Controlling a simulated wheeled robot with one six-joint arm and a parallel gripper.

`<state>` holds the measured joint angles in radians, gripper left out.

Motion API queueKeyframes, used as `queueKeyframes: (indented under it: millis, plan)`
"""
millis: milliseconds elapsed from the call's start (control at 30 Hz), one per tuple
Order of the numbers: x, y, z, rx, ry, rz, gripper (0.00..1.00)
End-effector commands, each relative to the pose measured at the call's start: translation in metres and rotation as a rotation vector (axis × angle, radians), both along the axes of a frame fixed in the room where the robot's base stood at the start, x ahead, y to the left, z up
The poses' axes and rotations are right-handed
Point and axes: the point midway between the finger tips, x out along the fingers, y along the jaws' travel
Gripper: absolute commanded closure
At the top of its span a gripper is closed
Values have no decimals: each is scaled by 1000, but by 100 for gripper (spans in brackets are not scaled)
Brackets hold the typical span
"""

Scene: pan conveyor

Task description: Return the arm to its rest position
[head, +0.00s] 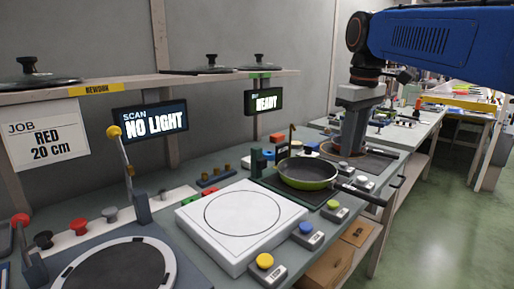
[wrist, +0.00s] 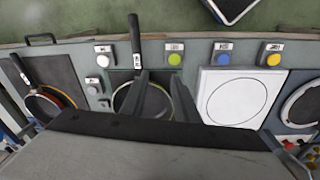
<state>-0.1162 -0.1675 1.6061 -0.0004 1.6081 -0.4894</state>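My gripper (head: 354,140) hangs from my blue arm at the right of the head view, fingers down. In the wrist view its two dark fingers (wrist: 160,80) stand apart with nothing visible between them. A green pan (head: 307,174) sits on a dark station below and to the left of the gripper in the head view. In the wrist view this pan (wrist: 123,98) is partly hidden by a finger and the gripper body. A pan with an orange-red rim (wrist: 66,98) sits on the station farther left there; my gripper partly hides its station in the head view.
A white plate (head: 242,219) with a drawn circle is empty. A round dark plate (head: 115,272) is nearer. Coloured buttons (head: 306,228) line the bench edge. Lids (head: 211,66) rest on a shelf. Screens read "NO LIGHT" (head: 149,120) and "READY" (head: 263,102). The floor (head: 445,215) at right is clear.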

Motion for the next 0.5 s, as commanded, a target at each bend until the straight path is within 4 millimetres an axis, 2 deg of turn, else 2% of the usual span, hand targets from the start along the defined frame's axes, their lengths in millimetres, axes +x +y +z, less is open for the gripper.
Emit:
queueKeyframes:
  millis: [33,267,500]
  plan:
    - [-13,-4,-8,3,-14,-24,72]
    - [-67,-20,-57,27,-87,-165,72]
    - [-124,-34,-120,58,-162,-311,72]
